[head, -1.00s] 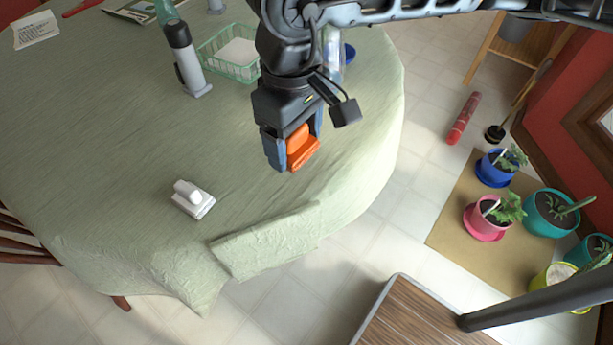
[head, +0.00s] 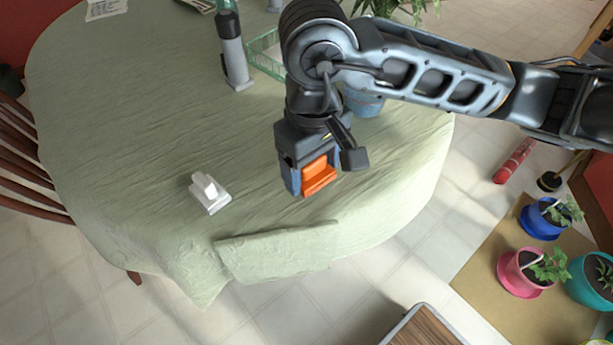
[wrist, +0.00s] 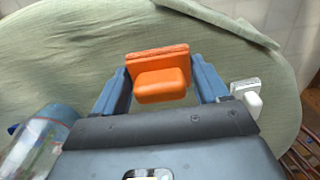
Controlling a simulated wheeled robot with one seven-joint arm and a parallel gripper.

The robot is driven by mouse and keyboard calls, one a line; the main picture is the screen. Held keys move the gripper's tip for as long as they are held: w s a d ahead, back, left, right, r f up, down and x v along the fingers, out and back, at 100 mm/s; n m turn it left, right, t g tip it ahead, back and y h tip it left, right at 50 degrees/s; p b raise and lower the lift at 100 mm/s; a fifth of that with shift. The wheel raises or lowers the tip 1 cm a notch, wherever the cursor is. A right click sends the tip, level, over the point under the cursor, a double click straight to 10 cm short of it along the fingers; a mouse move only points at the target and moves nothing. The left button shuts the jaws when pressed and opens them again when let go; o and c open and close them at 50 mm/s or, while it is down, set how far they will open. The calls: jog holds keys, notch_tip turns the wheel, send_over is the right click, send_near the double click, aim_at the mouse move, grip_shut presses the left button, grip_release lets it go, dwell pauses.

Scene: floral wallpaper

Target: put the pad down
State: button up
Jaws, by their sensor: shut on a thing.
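The orange pad (head: 317,177) is a flat block with a raised grip; it also shows in the wrist view (wrist: 160,80). My gripper (head: 304,184) is shut on the pad, with a blue finger on each side of it in the wrist view. The gripper points down over the near right part of the table (head: 150,130), which has a pale green cloth. I cannot tell whether the pad touches the cloth.
A similar white pad (head: 209,193) lies on the cloth to the left. A grey bottle (head: 234,55) and a green basket (head: 267,55) stand farther back. The cloth between is clear.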

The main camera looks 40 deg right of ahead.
aim_at(305, 183)
jog(key=shift+w+a+f, duration=0.35)
jog(key=shift+w+f, duration=0.05)
jog(key=shift+f, duration=1.95)
jog(key=shift+f, duration=0.2)
jog(key=o, duration=0.9)
jog(key=shift+o, duration=0.2)
jog(key=shift+r, duration=0.15)
notch_tip(305, 183, up, 12)
jog(key=shift+r, duration=0.1)
